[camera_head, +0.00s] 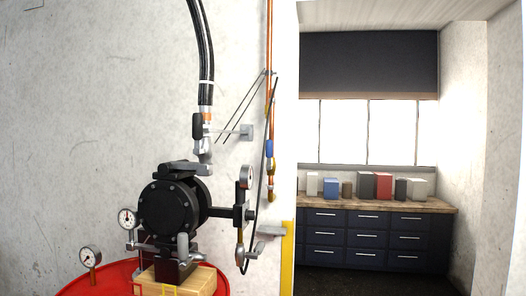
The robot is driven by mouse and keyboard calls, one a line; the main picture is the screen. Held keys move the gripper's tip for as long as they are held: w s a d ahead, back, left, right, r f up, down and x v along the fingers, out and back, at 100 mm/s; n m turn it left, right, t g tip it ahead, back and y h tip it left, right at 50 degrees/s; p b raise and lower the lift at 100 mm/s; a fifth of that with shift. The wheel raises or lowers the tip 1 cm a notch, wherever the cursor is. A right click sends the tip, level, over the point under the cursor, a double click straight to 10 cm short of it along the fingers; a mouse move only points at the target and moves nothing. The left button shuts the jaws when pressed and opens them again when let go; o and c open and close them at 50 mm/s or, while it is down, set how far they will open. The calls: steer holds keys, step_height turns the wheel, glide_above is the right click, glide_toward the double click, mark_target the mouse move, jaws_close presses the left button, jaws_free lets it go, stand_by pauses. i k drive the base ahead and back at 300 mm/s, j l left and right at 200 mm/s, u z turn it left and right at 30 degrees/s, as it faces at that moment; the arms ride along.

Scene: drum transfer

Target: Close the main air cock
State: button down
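A copper pipe (269,42) runs down the wall to the right of a black pump (172,208). Low on this pipe is a small blue part (269,149), with brass fittings (270,167) just below it. This looks like the air cock, but it is too small to tell whether its lever is turned open or closed. A thin dark hose passes close by the pipe and partly overlaps it. My gripper does not show in this view, so nothing is seen touching the pipe or the blue part.
The pump stands on a yellowish block (190,281) over a red drum (75,284). Gauges (90,256) and thick black hoses (203,50) surround it. A yellow-edged wall end (287,258) stands right of the pipe. Beyond are dark drawers (375,238) under a wooden counter (440,206).

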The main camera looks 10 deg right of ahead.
mark_target(268, 146)
steer(key=i+l, duration=0.15)
steer(key=l, duration=0.25)
steer(key=i+l+u, duration=0.1)
steer(key=l, duration=0.3)
steer(key=i+l+u, duration=0.1)
steer(key=i+l, duration=0.15)
steer(key=l, duration=0.15)
steer(key=i+l, duration=0.15)
steer(key=l, duration=0.25)
steer(key=i+l+u, duration=0.1)
steer(key=l, duration=0.3)
